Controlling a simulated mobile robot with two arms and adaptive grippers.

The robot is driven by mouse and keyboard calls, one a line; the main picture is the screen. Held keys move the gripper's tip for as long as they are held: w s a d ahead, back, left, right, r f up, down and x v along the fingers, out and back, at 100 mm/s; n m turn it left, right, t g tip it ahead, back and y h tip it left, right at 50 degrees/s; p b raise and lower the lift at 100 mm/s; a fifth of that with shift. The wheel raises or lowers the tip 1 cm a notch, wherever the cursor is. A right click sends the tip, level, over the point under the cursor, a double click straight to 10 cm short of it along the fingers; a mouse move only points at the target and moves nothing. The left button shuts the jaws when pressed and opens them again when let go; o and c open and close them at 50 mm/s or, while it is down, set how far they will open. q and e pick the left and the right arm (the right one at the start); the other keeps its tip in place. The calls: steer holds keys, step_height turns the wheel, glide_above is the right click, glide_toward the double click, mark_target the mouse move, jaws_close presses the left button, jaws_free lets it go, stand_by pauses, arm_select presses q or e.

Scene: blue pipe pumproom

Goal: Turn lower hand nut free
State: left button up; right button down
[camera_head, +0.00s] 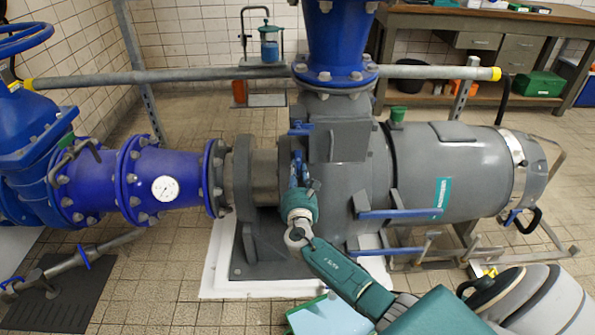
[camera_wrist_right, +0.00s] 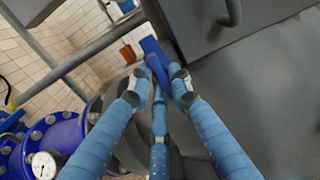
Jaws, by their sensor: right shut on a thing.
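The blue lower hand nut (camera_wrist_right: 154,50) shows in the right wrist view as a short bar standing out beside the grey pump housing. My right gripper (camera_wrist_right: 161,78) is shut on it, with a light-blue finger on each side and a third finger below. In the head view my right gripper (camera_head: 298,170) is at the housing's left-front face, reaching up from the lower right. The fingers largely hide the nut there. Another blue piece (camera_head: 300,128) sits just above, on the housing. My left gripper is not in view.
The grey pump housing (camera_head: 350,190) and motor (camera_head: 450,175) fill the middle and right. The blue pipe with a gauge (camera_head: 166,188) is on the left. A horizontal grey rail (camera_head: 180,76) runs behind. A blue bar (camera_head: 400,213) juts out right of my gripper.

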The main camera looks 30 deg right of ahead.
steer(key=c, duration=1.7)
jaws_free()
steer(key=shift+a, duration=0.1)
steer(key=shift+o, duration=0.2)
steer(key=v, duration=1.2)
